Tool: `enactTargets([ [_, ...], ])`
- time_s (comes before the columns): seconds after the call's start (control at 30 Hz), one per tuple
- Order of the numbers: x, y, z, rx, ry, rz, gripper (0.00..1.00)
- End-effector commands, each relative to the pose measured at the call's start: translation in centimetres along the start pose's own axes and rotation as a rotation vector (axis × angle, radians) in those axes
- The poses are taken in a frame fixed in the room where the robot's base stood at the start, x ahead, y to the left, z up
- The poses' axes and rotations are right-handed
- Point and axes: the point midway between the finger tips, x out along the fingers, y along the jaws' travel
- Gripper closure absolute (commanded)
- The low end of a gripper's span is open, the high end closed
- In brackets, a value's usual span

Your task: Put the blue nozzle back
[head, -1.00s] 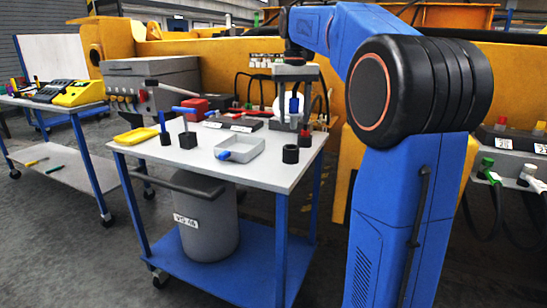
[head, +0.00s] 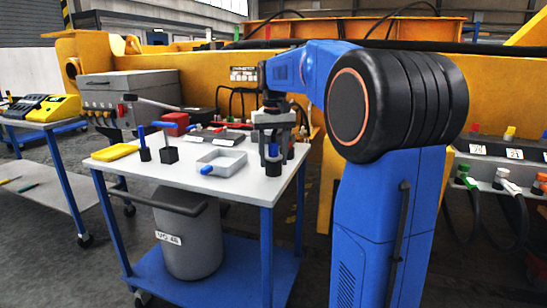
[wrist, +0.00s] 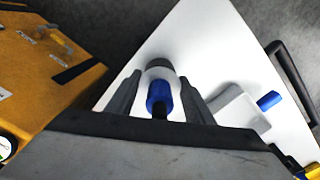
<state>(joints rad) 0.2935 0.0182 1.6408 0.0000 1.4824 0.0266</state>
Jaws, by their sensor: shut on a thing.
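My gripper (head: 272,122) is low over the right part of the white-topped cart (head: 238,193). It is shut on the blue nozzle (head: 272,151), which hangs upright and point down between the fingers. In the wrist view the blue nozzle (wrist: 158,94) lies between the two fingers. A short round dark holder (head: 273,169) stands on the cart directly below the nozzle. It also shows in the wrist view (wrist: 159,66), just beyond the nozzle. I cannot tell whether the nozzle tip is inside the holder or just above it.
Left of the gripper is a grey tray (head: 232,158) with a blue-ended piece (head: 207,170). Farther left are black blocks (head: 169,155) with upright tools and a yellow tray (head: 115,152). The cart's front strip is clear.

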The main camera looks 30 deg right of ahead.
Motion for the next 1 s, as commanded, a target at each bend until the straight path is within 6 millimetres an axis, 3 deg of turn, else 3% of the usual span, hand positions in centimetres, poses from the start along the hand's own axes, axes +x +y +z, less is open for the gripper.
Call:
enactTargets([
  [0.43,0.6,0.0,0.0,0.000,0.000,0.000,0.84],
  [0.47,0.6,0.0,0.0,0.000,0.000,0.000,0.50],
  [0.53,0.6,0.0,0.0,0.000,0.000,0.000,0.34],
  [0.83,0.5,0.0,0.0,0.000,0.000,0.000,0.34],
  [1.0,-0.7,0.0,-0.1,0.000,0.002,0.000,0.34],
])
